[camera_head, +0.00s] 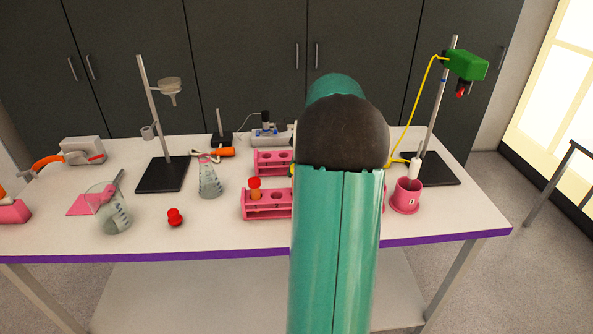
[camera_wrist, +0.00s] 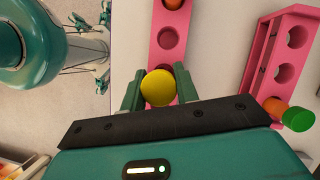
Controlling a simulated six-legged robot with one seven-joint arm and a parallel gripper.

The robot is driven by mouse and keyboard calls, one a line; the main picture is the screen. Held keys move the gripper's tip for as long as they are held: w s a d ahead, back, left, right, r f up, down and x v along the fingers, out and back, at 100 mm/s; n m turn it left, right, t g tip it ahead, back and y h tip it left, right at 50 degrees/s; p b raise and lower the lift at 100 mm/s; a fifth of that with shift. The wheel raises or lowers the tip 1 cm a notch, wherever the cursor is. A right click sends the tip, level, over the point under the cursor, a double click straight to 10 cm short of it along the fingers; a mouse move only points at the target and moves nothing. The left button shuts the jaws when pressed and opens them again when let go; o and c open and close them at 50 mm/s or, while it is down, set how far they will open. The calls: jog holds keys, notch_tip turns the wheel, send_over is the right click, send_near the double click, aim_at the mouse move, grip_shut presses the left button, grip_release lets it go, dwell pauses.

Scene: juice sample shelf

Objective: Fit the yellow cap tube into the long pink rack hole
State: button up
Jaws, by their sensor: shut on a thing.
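My gripper (camera_wrist: 158,90) is shut on the yellow cap tube (camera_wrist: 158,87), with a green finger on either side of its round cap. Only the cap shows; the tube's body is hidden below it. The cap overlaps the front pink rack (camera_wrist: 152,42) in the wrist view, and I cannot tell whether the tube is above a hole or in one. An empty hole (camera_wrist: 168,37) shows beyond the cap, with an orange-topped tube (camera_wrist: 173,3) farther along. In the head view the front rack (camera_head: 267,213) is partly hidden by my arm, which also hides my gripper.
A second pink rack (camera_wrist: 258,60) lies alongside, with empty holes and a green-capped tube (camera_wrist: 297,118) by its end. In the head view, a pink mug (camera_head: 406,198) stands right of my arm, a flask (camera_head: 209,180) left of the racks, and a red object (camera_head: 175,217) near the table's front.

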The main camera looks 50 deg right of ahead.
jog(key=shift+f, duration=1.75)
dwell(0.6)
jog(key=o, duration=1.1)
jog(key=shift+c, duration=0.2)
jog(key=shift+r, duration=0.1)
jog(key=v, duration=1.3)
jog(key=shift+r, duration=0.35)
